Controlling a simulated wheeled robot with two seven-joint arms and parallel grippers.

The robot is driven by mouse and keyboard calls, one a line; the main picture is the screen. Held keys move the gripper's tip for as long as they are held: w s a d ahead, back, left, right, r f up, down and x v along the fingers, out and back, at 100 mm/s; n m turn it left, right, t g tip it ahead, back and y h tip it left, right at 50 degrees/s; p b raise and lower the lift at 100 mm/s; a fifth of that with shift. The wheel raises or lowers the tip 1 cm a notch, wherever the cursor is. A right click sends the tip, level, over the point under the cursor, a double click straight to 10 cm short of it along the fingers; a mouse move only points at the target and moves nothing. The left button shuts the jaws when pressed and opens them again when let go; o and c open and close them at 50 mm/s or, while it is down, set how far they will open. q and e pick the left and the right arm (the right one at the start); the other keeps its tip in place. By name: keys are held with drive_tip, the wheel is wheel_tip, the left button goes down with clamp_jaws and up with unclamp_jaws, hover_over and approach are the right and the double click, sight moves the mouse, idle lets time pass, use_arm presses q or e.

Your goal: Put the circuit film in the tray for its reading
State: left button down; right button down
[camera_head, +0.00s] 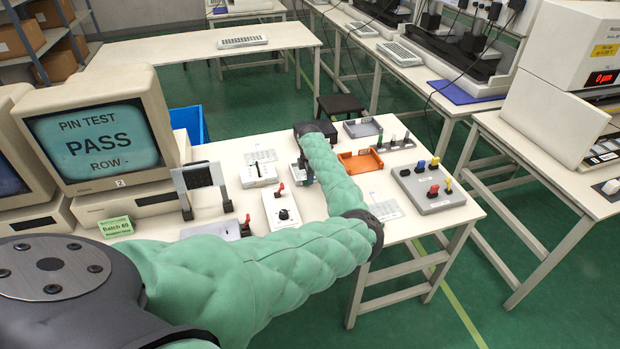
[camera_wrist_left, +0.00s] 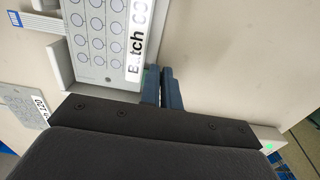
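A pale film with rows of printed circles and a white "Batch" label (camera_wrist_left: 95,40) lies in or just above a light grey tray (camera_wrist_left: 62,68) in the left wrist view. Its striped tail (camera_wrist_left: 32,20) sticks out to the left. My left fingers (camera_wrist_left: 164,88) stand close together at the film's right edge; whether they grip it is unclear. In the head view my left gripper is largely hidden behind its wrist, over the bench's far side. A grey tray (camera_head: 362,128) and an orange tray (camera_head: 345,163) stand to its right. My right gripper is out of view.
The monitor (camera_head: 95,135) reads PIN TEST PASS, ROW -. A green "Batch 60" card (camera_head: 116,227) stands before it. Other films (camera_head: 262,156) and (camera_head: 388,211) lie on the bench. A switch box (camera_head: 281,208) and a coloured-peg block (camera_head: 428,188) flank my forearm.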

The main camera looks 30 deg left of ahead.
use_arm(q)
drive_tip(key=shift+f, duration=0.4)
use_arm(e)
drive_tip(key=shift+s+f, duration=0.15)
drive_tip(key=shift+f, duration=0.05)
use_arm(q)
drive_tip(key=c, duration=1.6)
unclamp_jaws()
drive_tip(key=shift+o, duration=0.2)
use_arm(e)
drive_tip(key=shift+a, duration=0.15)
